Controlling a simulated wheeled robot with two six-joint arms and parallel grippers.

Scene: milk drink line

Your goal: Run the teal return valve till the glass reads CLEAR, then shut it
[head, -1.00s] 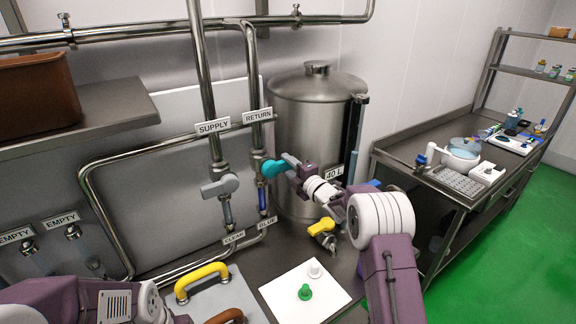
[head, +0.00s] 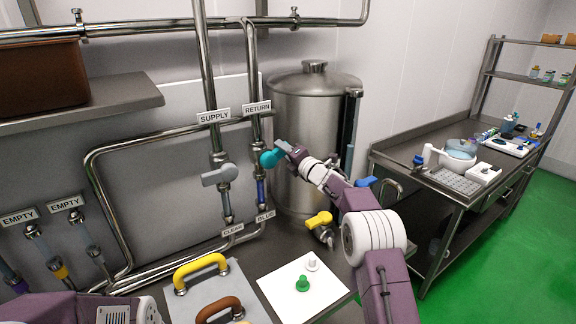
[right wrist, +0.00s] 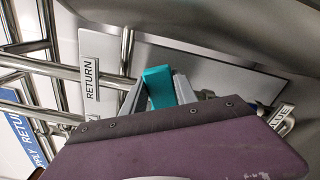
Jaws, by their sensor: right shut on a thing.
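The teal return valve (head: 270,159) sits on the pipe under the RETURN sign (head: 257,108). My right gripper (head: 283,148) is shut on its teal handle, which points right and slightly up. The right wrist view shows the teal handle (right wrist: 159,88) between my two grey fingers. The sight glass (head: 261,191) below the valve looks blue, and the tag under it (head: 265,216) reads BLUE. My left gripper is out of view; only part of that arm shows at the lower left.
The grey supply valve (head: 220,175) is just left, with a CLEAR tag (head: 232,230) below. A 40 L steel tank (head: 310,100) stands behind my right arm. A yellow tap (head: 319,220) and a white board (head: 280,284) with green and white pegs are below.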

